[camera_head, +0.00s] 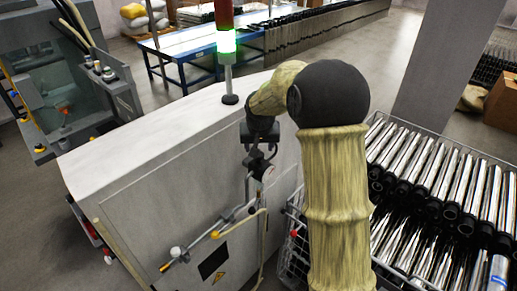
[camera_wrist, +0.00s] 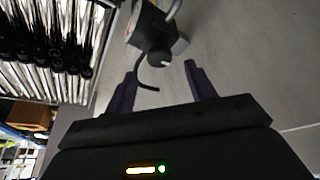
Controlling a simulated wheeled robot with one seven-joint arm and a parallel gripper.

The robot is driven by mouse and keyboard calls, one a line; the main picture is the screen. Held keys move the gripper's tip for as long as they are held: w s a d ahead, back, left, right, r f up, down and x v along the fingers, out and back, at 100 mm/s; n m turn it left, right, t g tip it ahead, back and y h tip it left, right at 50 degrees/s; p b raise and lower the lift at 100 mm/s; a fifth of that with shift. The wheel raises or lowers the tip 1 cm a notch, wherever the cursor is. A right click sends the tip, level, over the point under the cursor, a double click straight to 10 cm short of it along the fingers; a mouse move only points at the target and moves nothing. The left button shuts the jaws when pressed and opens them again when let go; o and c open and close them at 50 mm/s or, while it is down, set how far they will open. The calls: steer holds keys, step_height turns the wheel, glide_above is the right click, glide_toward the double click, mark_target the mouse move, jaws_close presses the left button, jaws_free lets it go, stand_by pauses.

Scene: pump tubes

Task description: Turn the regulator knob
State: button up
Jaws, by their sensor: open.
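The regulator knob (camera_wrist: 159,58) is a dark round cap with a small pale mark, on the underside of a grey regulator body (camera_wrist: 148,22) in the wrist view. My gripper (camera_wrist: 161,77) is open, with its two dark fingers spread at either side below the knob in the picture. The knob appears just beyond the fingertips and between their lines; I see no contact. A thin black tube curves beside the left finger. In the head view my gripper (camera_head: 261,150) is at the cabinet's right end by the regulator, and my arm hides part of that area.
A large grey cabinet (camera_head: 165,150) fills the middle, with a green-lit signal tower (camera_head: 227,45) on top. Pipes and a hose (camera_head: 215,232) run along its front. Racks of shiny tubes (camera_head: 440,180) stand close at right. A blue-legged table (camera_head: 190,45) is behind.

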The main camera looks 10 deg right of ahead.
mark_target(259, 158)
steer(key=shift+p+x, duration=0.55)
steer(key=shift+x, duration=1.75)
steer(key=shift+c, duration=0.4)
steer(key=c, duration=0.9)
steer(key=shift+m+b, duration=0.3)
steer(key=shift+b, duration=0.25)
steer(key=shift+f+h+b, duration=0.1)
steer(key=shift+h+b, duration=0.2)
steer(key=shift+w+a+m+h+b, duration=0.15)
steer(key=shift+m+h+b, duration=0.15)
steer(key=shift+m+b, duration=0.75)
steer(key=shift+m+g+h+b, duration=0.45)
steer(key=shift+m+b, duration=0.45)
steer(key=shift+m, duration=0.85)
